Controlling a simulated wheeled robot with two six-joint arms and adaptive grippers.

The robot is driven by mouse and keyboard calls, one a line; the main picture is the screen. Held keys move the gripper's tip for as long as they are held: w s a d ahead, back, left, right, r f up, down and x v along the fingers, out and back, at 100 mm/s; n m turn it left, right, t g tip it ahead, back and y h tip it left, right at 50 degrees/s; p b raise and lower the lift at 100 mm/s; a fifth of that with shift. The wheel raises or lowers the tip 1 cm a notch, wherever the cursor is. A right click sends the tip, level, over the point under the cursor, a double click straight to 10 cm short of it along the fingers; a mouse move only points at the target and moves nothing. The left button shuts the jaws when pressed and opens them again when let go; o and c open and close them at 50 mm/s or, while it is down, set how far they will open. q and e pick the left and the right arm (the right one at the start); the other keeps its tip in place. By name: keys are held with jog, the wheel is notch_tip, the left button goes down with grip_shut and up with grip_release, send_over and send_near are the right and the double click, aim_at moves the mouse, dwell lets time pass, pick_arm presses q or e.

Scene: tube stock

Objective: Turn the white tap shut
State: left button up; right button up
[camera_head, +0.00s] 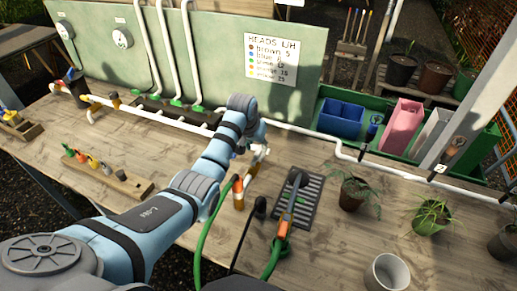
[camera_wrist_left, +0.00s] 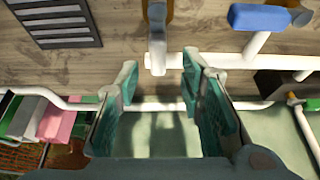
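The white tap (camera_wrist_left: 157,35) shows in the left wrist view as an upright white lever on the white pipe (camera_wrist_left: 225,61). Its lever stands just beyond and between my fingertips, with no visible contact. In the head view a white piece of the pipework (camera_head: 263,151) shows right beside my left gripper (camera_head: 258,132), and my arm hides part of it. My left gripper also shows in the left wrist view (camera_wrist_left: 160,72); its two green-padded fingers are apart with nothing between the pads. My right gripper is not in view.
A blue handle (camera_wrist_left: 260,17) sits on the same pipework beside the tap. A black grate (camera_head: 312,203), a green hose (camera_head: 208,225) and potted plants (camera_head: 352,192) are on the bench to the right. The green board (camera_head: 215,50) stands behind.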

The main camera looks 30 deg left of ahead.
aim_at(260, 148)
pick_arm(q)
jog(key=x, duration=0.3)
jog(key=shift+w+f+b, duration=0.15)
jog(key=shift+w+b, duration=0.2)
jog(key=shift+w+f, duration=0.15)
jog(key=shift+s+d, duration=0.1)
jog(key=shift+s, duration=0.15)
jog(key=shift+s+r, duration=0.1)
jog(key=shift+r, duration=0.15)
jog(key=shift+c, duration=0.7)
grip_shut()
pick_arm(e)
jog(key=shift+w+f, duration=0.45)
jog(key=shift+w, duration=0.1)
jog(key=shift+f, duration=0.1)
